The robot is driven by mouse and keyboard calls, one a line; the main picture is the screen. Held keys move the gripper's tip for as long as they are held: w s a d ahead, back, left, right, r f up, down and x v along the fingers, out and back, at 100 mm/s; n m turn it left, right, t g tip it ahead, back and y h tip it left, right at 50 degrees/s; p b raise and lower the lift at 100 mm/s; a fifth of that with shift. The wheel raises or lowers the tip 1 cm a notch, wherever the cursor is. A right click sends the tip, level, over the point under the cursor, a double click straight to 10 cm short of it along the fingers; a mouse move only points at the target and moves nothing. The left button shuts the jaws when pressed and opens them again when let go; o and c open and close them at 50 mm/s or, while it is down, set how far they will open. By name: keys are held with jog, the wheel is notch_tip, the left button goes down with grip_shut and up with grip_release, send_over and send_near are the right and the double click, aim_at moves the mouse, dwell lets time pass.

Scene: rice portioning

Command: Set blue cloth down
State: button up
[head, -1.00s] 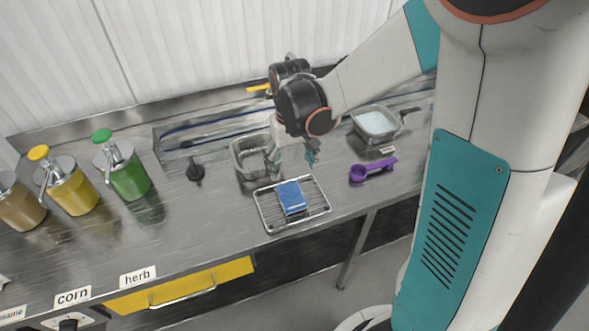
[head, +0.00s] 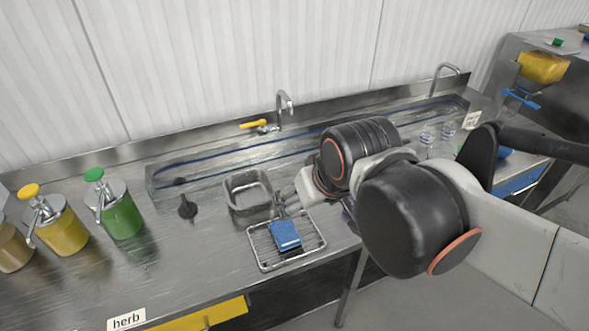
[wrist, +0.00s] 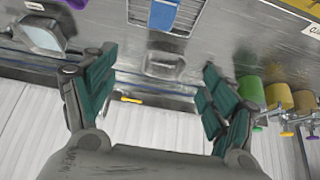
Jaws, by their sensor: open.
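The blue cloth (head: 286,234) lies folded on a wire rack (head: 262,262) on the steel counter. In the wrist view the cloth (wrist: 163,14) shows at the top edge, on the rack (wrist: 139,12), cut off by the frame. My gripper (wrist: 158,62) is open, with its green finger pads wide apart and nothing between them. The cloth is beyond the fingertips in the wrist view. In the head view my gripper is near the far side of the rack, and my arm partly hides it.
A steel pan (head: 247,190) stands behind the rack. Pump bottles with green (head: 120,213) and yellow (head: 61,232) tops stand at left, beside a black knob-like item (head: 187,207). A faucet (head: 284,104) rises behind a long trough.

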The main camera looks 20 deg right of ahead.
jog(key=shift+s+r+t, duration=0.15)
jog(key=shift+s+t, duration=0.35)
jog(key=shift+s, duration=0.4)
notch_tip(320, 180, down, 7)
jog(key=b, duration=0.7)
